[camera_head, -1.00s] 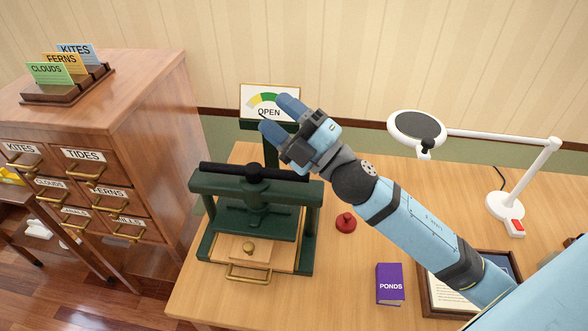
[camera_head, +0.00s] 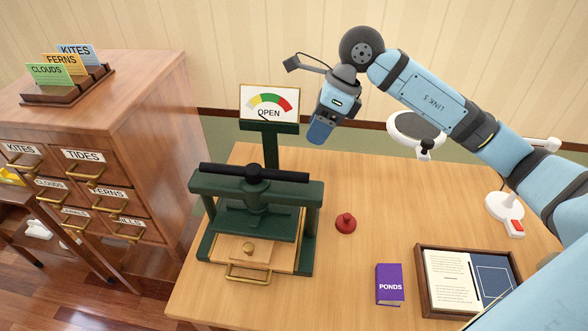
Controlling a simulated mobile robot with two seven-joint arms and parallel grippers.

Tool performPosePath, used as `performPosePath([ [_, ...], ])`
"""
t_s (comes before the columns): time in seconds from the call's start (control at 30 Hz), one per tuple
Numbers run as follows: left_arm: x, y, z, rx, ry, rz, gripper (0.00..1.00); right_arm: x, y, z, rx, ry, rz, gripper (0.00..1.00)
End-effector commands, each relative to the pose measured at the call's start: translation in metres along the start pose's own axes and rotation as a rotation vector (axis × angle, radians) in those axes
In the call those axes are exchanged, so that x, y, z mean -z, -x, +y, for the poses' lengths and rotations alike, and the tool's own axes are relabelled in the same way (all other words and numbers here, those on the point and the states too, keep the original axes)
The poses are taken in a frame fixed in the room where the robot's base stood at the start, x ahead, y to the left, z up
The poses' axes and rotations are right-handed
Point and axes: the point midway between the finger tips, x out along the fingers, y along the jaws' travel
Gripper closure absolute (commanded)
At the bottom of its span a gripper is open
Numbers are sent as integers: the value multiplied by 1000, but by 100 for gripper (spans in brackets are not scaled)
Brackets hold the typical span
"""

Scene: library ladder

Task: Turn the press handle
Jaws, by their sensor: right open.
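The green press (camera_head: 258,215) stands on the left part of the wooden desk. Its black handle bar (camera_head: 280,175) lies across the top, running roughly left to right with a round hub in the middle. Behind the press a dial sign (camera_head: 268,103) on a green post reads OPEN. My right gripper (camera_head: 321,131) hangs above the desk, behind and to the right of the handle, pointing down and apart from it. It is open, though its fingers overlap in this view, and nothing shows in it. My left gripper is out of view.
A red knob-like object (camera_head: 346,223), a purple PONDS book (camera_head: 390,284) and a tray (camera_head: 430,300) with papers lie right of the press. A white magnifier lamp (camera_head: 500,206) stands at the right. A card cabinet (camera_head: 150,110) stands left of the desk.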

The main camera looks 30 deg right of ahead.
Motion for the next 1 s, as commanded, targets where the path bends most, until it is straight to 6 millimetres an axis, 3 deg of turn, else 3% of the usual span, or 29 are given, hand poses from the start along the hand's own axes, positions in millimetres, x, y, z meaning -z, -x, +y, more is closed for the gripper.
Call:
performPosePath([
  [0.3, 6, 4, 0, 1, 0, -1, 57, 0, -68, 2, -7, -1, -1, 48],
  [0.5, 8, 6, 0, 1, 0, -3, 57, -1, -102, 2, -7, 0, -2, 48],
  [0.7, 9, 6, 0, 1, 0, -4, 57, -1, -118, 2, -5, 2, -3, 48],
  [1.0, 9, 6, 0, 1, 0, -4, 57, -1, -120, 2, -3, 2, -3, 48],
])
